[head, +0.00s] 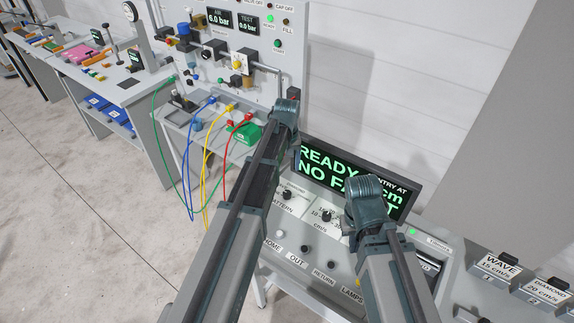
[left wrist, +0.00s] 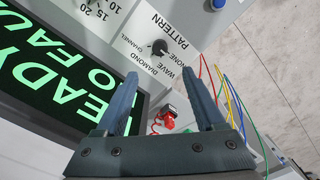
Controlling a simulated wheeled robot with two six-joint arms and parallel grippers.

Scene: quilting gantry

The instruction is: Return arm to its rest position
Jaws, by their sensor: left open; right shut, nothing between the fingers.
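My left arm (head: 232,225) reaches up from the bottom of the head view, across the left side of the console. Its gripper is hidden behind the arm there. In the left wrist view my left gripper (left wrist: 160,75) is open, with nothing between its two dark fingers. The pattern knob (left wrist: 160,47) shows beyond the fingertips. My right arm (head: 385,255) comes up from the bottom right, its bent joint (head: 369,197) in front of the screen. My right gripper is not visible in either view.
The console screen (head: 329,172) reads READY and NO FAULT in green. A valve panel (head: 285,60) stands behind, with blue, yellow, red and green hoses (head: 185,150) hanging from a shelf. A workbench (head: 125,95) is at left. The floor (head: 75,220) there is clear.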

